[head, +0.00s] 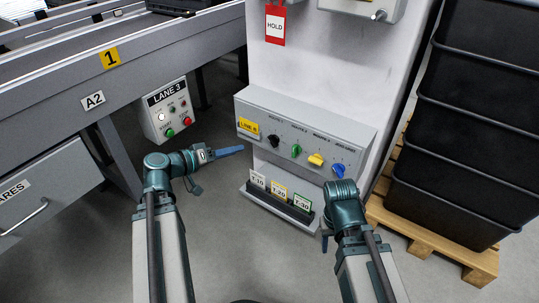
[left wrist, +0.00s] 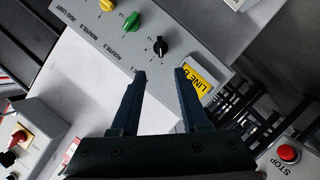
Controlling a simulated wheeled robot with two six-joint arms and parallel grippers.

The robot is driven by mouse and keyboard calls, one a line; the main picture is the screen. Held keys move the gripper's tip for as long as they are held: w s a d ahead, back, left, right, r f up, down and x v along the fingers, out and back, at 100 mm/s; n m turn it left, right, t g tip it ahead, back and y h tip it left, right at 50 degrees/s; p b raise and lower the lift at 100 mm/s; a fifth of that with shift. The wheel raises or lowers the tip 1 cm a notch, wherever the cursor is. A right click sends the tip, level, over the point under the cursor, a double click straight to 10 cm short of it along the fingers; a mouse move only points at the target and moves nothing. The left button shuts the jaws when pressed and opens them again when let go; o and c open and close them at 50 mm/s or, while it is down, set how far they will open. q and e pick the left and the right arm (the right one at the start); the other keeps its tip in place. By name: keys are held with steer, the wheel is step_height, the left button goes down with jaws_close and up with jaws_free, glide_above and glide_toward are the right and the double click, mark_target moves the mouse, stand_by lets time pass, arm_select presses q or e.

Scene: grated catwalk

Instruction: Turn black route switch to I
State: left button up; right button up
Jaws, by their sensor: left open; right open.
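The black route switch (head: 274,141) is the leftmost knob on the grey panel (head: 350,135), beside the yellow LINE label. My left gripper (head: 220,167) is open and empty, just left of and apart from the panel. In the left wrist view the black switch (left wrist: 161,46) lies ahead of the gap between my left fingertips (left wrist: 160,73), with nothing between the fingers. The switch's small position marks are too small to read. My right gripper (head: 326,236) is below the panel's right end, partly hidden by its own wrist.
Green (head: 296,150), yellow (head: 316,160) and blue (head: 338,170) knobs sit right of the black one. A card rack (head: 282,208) is below the panel. The LANE 3 button box (head: 168,110) is at left; black crates (head: 450,190) on a pallet (head: 430,240) are at right.

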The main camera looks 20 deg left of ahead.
mark_target(270, 142)
arm_select(q)
steer(key=shift+a, duration=0.1)
steer(key=b+x, duration=0.3)
steer(key=x, duration=1)
steer(key=shift+w+d+f+b, duration=0.1)
steer(key=shift+w+d+b, duration=0.2)
jaws_close()
